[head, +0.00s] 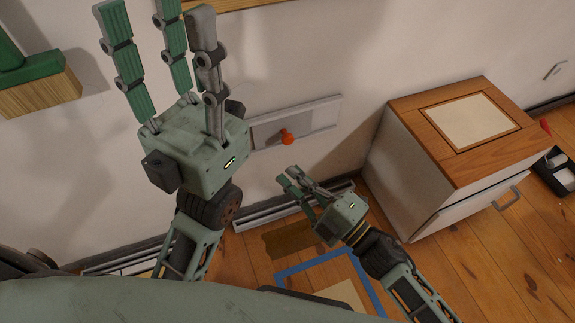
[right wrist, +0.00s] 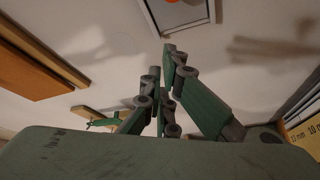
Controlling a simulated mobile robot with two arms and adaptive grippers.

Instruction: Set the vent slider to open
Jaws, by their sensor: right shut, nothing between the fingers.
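The vent slider is a pale grey plate (head: 318,117) on the white wall with an orange-red knob (head: 287,136) near its middle. Part of the vent's frame (right wrist: 207,12) and the knob's edge (right wrist: 172,1) show at the top of the right wrist view. My right gripper (head: 287,175) is shut and empty, below the knob and apart from it; its fingers (right wrist: 168,58) come together in the right wrist view. My left gripper (head: 158,8) is raised to the left of the vent, with its fingers spread open and nothing between them.
A white cabinet with a wooden top (head: 397,108) stands to the right of the vent. A wooden block with a green top (head: 40,92) is at the upper left. Blue tape (head: 318,262) marks the wooden floor below. Bare wall surrounds the vent.

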